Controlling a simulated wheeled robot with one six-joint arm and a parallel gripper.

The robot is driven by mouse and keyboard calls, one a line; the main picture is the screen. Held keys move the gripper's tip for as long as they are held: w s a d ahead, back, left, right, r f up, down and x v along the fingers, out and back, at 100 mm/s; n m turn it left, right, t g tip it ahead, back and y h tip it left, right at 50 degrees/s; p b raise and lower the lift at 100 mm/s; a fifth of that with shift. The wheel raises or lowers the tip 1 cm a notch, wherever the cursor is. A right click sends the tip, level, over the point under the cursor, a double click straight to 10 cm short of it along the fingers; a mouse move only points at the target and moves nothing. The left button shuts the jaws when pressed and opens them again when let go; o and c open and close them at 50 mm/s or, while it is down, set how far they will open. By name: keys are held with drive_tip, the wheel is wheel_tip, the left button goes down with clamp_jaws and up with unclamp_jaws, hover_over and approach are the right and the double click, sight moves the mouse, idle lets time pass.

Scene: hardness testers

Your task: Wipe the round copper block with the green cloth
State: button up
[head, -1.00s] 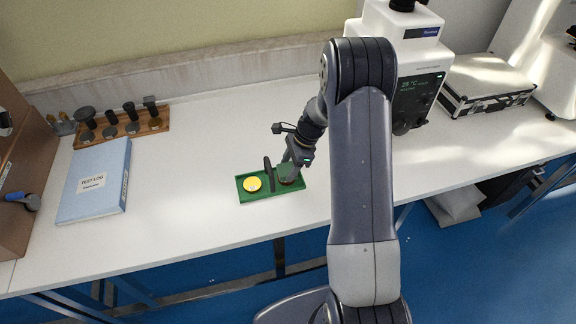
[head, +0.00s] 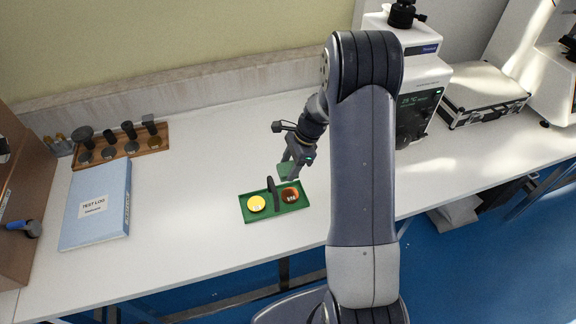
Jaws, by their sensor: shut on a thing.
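The round copper block (head: 290,195) sits in the right part of a small green tray (head: 262,215) on the white bench. A round yellow block (head: 256,204) sits in the left part of the tray, with a dark upright handle (head: 272,191) between the two. My gripper (head: 289,173) is just behind the tray's right part, apart from the copper block. It is shut on the green cloth (head: 285,170), of which a small flat piece shows. The fingertips are small and partly hidden by the cloth.
A blue test log binder (head: 96,205) lies at the left. Behind it stands a wooden rack (head: 150,143) with several dark tools. A white tester (head: 420,95) stands at the back right, beside a metal-edged case (head: 485,95). The bench between binder and tray is clear.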

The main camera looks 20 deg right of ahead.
drive_tip(key=shift+r+p, duration=0.6)
drive_tip(key=shift+r, duration=0.55)
drive_tip(key=shift+f, duration=0.1)
